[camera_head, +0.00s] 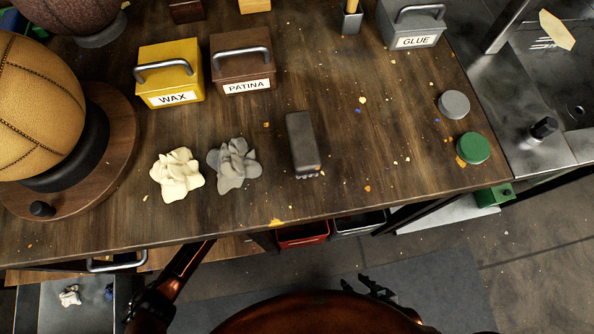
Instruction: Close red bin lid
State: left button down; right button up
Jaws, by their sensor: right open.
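The red bin (303,241) is below the table's front edge, near the middle of the picture. Its red rim shows around a dark inside, and the table edge hides its back part. I cannot make out its lid. My right gripper (376,289) shows small and dark at the bottom, just above my rounded body, below and to the right of the red bin. It is open, apart from the bin, with nothing seen between its fingers. My left gripper is not in view; only a reddish-brown arm link shows at the lower left.
A grey bin (360,231) stands right of the red bin. The wooden table (400,160) above holds a yellow wax box (168,85), a patina box (240,75), cloths, a brush (302,144) and a ball (40,105). An open drawer (70,318) is lower left.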

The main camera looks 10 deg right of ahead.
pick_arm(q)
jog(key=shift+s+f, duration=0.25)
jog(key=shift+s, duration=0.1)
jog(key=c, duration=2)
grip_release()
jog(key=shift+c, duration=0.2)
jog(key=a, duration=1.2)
